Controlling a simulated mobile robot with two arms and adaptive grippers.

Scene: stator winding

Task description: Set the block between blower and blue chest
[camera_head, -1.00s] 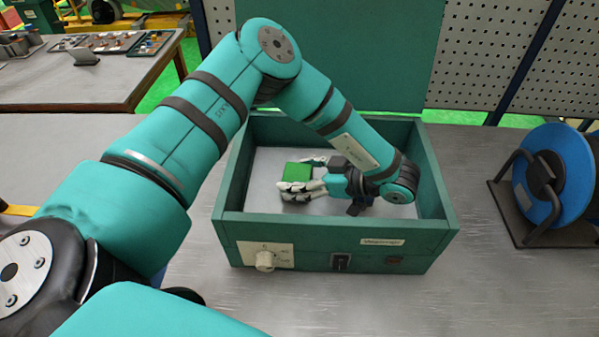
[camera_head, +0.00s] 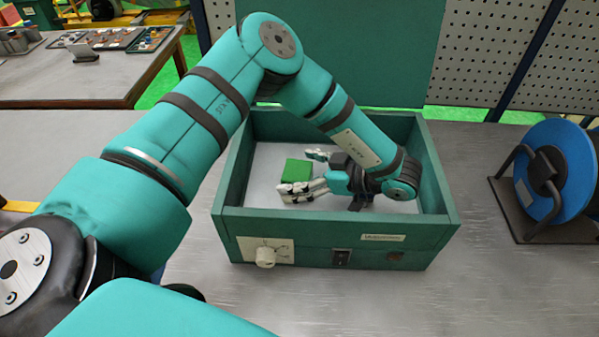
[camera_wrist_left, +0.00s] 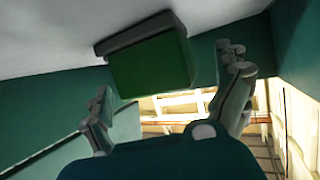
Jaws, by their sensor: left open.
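A green block (camera_head: 297,170) lies inside the open green box (camera_head: 300,228), on its pale floor, towards the left side. My left gripper (camera_head: 298,174) reaches into the box from the right, open, with one finger on the far side of the block and one on the near side. In the left wrist view the block (camera_wrist_left: 152,66) is ahead of the open fingers (camera_wrist_left: 168,74), with gaps beside it. I cannot tell whether the palm touches it. I cannot identify a blower or a blue chest. My right gripper is not in view.
The box has raised walls and an upright lid (camera_head: 340,50) behind. A blue reel (camera_head: 553,178) on a dark stand is to the right. The bench top (camera_head: 500,290) is bare in front and between box and reel. A side table (camera_head: 60,90) holds trays.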

